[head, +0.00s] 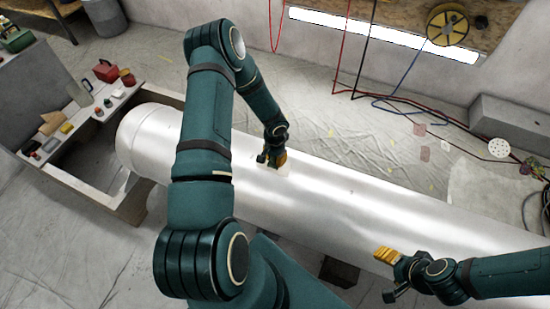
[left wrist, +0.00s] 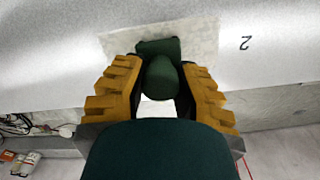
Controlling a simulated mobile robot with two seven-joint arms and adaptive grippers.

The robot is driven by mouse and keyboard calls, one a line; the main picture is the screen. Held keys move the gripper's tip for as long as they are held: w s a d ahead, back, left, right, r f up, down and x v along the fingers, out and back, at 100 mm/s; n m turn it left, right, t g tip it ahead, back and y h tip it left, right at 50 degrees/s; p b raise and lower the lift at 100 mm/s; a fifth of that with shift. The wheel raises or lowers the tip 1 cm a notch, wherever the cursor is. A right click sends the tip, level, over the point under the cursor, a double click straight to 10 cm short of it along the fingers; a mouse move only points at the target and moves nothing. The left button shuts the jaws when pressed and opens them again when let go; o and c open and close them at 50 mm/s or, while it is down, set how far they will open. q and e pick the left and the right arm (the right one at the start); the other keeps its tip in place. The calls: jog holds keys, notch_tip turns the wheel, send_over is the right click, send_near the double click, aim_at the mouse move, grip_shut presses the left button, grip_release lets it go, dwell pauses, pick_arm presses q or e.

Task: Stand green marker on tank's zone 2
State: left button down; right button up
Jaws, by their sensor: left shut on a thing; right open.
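The long white-silver tank (head: 330,200) lies across the middle of the head view. My left gripper (head: 272,160) is at the tank's upper side, over a pale patch (head: 284,169). In the left wrist view its yellow fingers (left wrist: 160,85) are shut on the green marker (left wrist: 160,72). The marker's wider dark green end lies against or just over the pale patch (left wrist: 200,40); I cannot tell if it touches. A digit 2 (left wrist: 245,43) is printed on the tank beside the patch. My right gripper (head: 388,275) is open and empty near the tank's lower right side.
A bench (head: 95,110) with a red box (head: 106,70) and several small items stands at the left. A yellow reel (head: 447,25) hangs on the back wall, with cables below it. A grey block (head: 510,120) stands at the right. Sheeted floor lies around the tank.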

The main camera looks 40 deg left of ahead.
pick_arm(q)
jog(key=shift+r, duration=0.1)
jog(key=shift+f, duration=0.25)
jog(key=c, duration=0.8)
grip_release()
jog(key=shift+c, duration=0.2)
jog(key=shift+r, duration=0.15)
